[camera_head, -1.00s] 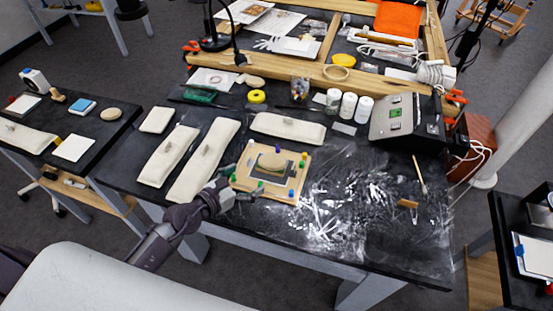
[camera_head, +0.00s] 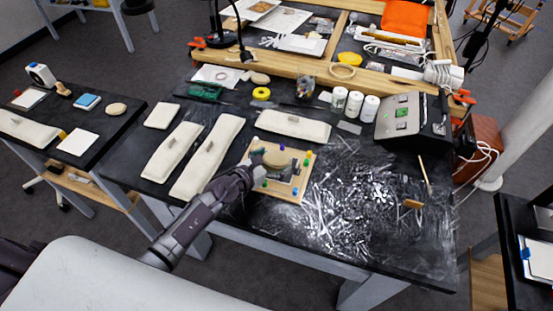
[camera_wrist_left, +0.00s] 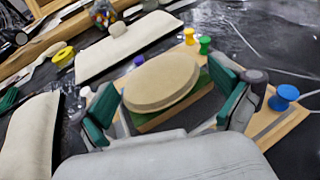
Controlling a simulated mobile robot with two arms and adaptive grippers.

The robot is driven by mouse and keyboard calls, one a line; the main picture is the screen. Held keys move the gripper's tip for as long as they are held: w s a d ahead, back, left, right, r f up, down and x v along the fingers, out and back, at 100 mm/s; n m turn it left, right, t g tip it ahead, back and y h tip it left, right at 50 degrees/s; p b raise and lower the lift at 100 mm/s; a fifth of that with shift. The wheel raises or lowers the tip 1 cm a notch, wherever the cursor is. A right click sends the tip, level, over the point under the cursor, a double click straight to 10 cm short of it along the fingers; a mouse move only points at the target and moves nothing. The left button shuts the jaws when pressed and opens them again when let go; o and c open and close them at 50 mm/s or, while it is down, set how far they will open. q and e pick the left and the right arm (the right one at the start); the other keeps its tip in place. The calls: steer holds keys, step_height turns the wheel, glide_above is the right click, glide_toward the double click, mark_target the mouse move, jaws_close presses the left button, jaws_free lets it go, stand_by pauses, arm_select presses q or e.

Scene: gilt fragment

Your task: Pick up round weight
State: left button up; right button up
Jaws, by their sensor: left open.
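In the left wrist view the round weight (camera_wrist_left: 162,80) lies between the green-padded fingers of my left gripper (camera_wrist_left: 168,103). The fingers are spread wide, one on each side of the disc, and I cannot tell whether either touches it. In the head view my left gripper (camera_head: 264,166) is over the board's left part, at the disc. My right gripper is not in view.
Long beige cushions (camera_head: 207,157) lie left of the board, and another cushion (camera_head: 294,125) lies behind it. White bottles (camera_head: 354,103) and a grey box (camera_head: 404,116) stand at the back right. The table's dusty right side is mostly free.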

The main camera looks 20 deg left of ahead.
mark_target(278, 160)
arm_select(q)
steer(key=shift+c, duration=0.2)
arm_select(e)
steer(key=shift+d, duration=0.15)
arm_select(q)
steer(key=shift+c, duration=1.2)
steer(key=shift+r, duration=0.1)
steer(key=c, duration=1)
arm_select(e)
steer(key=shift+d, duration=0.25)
arm_select(q)
steer(key=shift+c, duration=0.2)
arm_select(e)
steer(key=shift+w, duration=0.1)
arm_select(q)
steer(key=shift+r+p, duration=0.45)
steer(key=shift+r, duration=0.2)
steer(key=r+p, duration=0.1)
steer(key=r, duration=0.1)
steer(key=d+r+p, duration=0.1)
steer(key=shift+r, duration=0.4)
steer(key=w+d+r, duration=0.1)
steer(key=d+r, duration=0.4)
steer(key=d, duration=0.5)
steer(key=shift+w+d+r, duration=0.25)
steer(key=shift+w+r, duration=0.05)
steer(key=shift+r, duration=0.1)
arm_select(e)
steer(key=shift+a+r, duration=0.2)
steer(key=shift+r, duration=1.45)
